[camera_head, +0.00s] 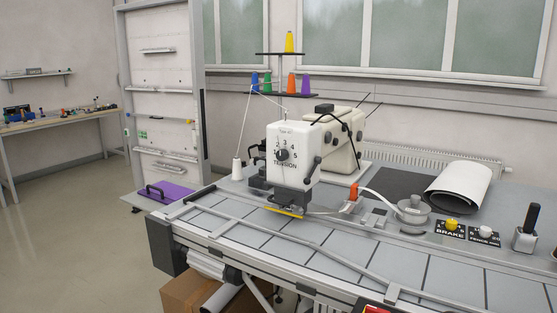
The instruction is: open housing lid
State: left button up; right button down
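A white sewing machine head (292,152) stands on the worktable (330,240), its front face marked with numbers, a black dial and the word TENSION. This face looks closed; I cannot tell where the edge of a lid runs. A dark knob (317,160) sits on its right side. The cream machine arm (345,152) extends behind it to the right. The needle area under the head is small and partly dark. Neither of my grippers shows in the view.
Thread spools stand on a rack above the machine, a yellow one (289,42) on top. A white cone (237,169) is to its left. A round grey device (412,211), a BRAKE knob (452,225) and a white roll (460,187) lie right.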

aim_at(256, 158)
jog(key=i+j+z, duration=0.1)
jog(key=j, duration=0.3)
jog(key=z, duration=0.6)
jog(key=j+z, duration=0.8)
jog(key=k+j+z, duration=0.1)
jog(key=j+z, duration=0.35)
jog(key=k+j, duration=0.2)
jog(key=j, duration=0.2)
jog(key=k+j+z, duration=0.1)
jog(key=j, duration=0.25)
jog(key=k+j+z, duration=0.1)
jog(key=k+j, duration=0.15)
jog(key=j, duration=0.15)
